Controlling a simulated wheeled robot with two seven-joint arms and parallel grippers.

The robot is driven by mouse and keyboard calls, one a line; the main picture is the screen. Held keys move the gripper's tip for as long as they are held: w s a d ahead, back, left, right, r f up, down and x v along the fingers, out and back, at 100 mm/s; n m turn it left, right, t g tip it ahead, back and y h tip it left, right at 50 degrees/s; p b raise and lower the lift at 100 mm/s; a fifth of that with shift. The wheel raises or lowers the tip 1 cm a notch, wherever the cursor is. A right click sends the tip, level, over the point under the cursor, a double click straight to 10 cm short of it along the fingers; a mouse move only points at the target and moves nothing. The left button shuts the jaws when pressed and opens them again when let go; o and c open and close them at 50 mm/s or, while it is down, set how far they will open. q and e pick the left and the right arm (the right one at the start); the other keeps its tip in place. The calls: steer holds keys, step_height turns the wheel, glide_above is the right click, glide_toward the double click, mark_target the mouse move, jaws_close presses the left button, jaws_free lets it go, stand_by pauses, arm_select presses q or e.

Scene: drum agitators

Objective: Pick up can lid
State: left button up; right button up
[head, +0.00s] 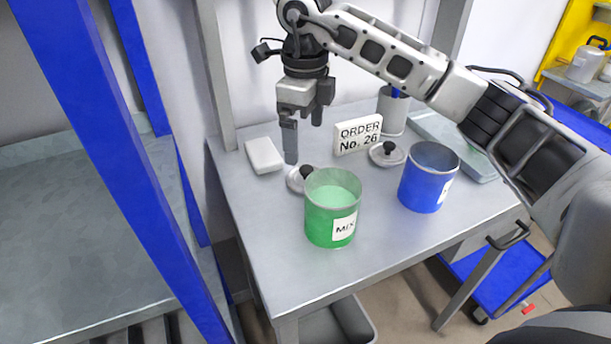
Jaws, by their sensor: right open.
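Two round grey can lids with black knobs lie on the grey table. One lid (296,181) is behind the green can (322,228), which hides part of it. The other lid (387,154) lies behind the blue can (420,186). The green can is open on top, holds light green contents and has a label reading "MIX". The blue can is also open on top. My right gripper (303,140) is open and empty, pointing down above the table, behind and above the lid by the green can. My left gripper is not in view.
An "ORDER No. 26" sign (358,134) stands behind the lids. A white block (263,155) lies at the left. A grey container (393,110) and a flat tray (430,128) are at the back right. Blue posts (120,150) rise at the left. The table's front is clear.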

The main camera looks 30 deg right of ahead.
mark_target(307, 168)
steer(key=f+p, duration=0.1)
steer(key=f, duration=0.8)
steer(key=shift+d+p, duration=0.2)
steer(key=shift+p, duration=0.1)
steer(key=shift+c, duration=0.3)
steer(key=c, duration=1)
